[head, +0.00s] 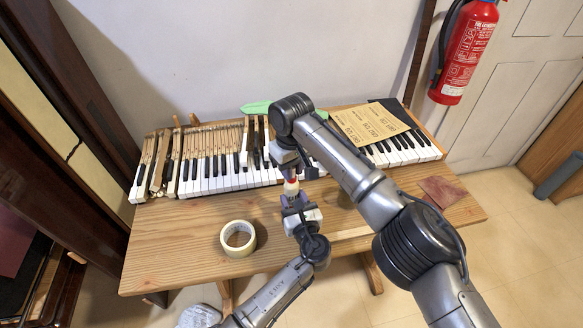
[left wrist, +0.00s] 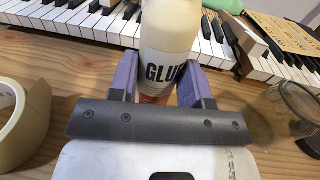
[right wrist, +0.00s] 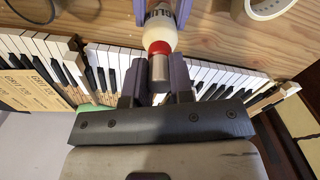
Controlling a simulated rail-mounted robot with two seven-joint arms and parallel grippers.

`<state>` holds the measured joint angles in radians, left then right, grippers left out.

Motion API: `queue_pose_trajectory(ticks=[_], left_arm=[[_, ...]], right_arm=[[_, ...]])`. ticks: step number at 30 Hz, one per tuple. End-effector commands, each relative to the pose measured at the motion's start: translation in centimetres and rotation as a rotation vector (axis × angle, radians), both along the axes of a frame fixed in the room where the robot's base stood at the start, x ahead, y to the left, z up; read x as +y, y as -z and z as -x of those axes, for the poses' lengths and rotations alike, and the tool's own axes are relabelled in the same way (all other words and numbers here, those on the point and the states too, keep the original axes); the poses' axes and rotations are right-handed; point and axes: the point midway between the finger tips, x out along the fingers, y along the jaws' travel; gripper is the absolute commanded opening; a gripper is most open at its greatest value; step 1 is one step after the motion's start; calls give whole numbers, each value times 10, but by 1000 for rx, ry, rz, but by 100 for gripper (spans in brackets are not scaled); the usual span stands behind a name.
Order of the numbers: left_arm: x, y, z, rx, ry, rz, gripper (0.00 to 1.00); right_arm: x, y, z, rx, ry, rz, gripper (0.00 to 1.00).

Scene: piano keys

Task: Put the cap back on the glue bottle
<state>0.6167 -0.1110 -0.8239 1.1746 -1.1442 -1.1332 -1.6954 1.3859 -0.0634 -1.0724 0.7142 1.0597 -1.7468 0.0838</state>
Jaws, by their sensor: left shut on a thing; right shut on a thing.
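My right gripper (right wrist: 156,82) is shut on a grey metallic cylinder, seemingly the cap (right wrist: 159,68). The cap lines up with the red collar and looks to meet it. Whether it is fully seated cannot be told. In the head view, my right gripper (head: 288,168) hides the cap.
A tape roll (head: 238,239) lies on the wooden table (head: 180,240) at left. Piano keys (head: 215,178) line the back, with sandpaper sheets (head: 368,123) on them. A reddish patch (head: 441,191) lies at right. A glass (left wrist: 297,103) stands right of my left gripper.

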Motion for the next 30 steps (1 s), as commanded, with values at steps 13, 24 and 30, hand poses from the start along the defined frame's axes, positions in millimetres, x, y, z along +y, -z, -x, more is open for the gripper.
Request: queue_pose_trajectory(ticks=[13,24,30], left_arm=[[0,0,0,1,0,0,0],[0,0,0,1,0,0,0],[0,0,0,1,0,0,0]], right_arm=[[0,0,0,0,6,0,36],[0,0,0,0,6,0,51],[0,-15,0,-1,6,-1,51]])
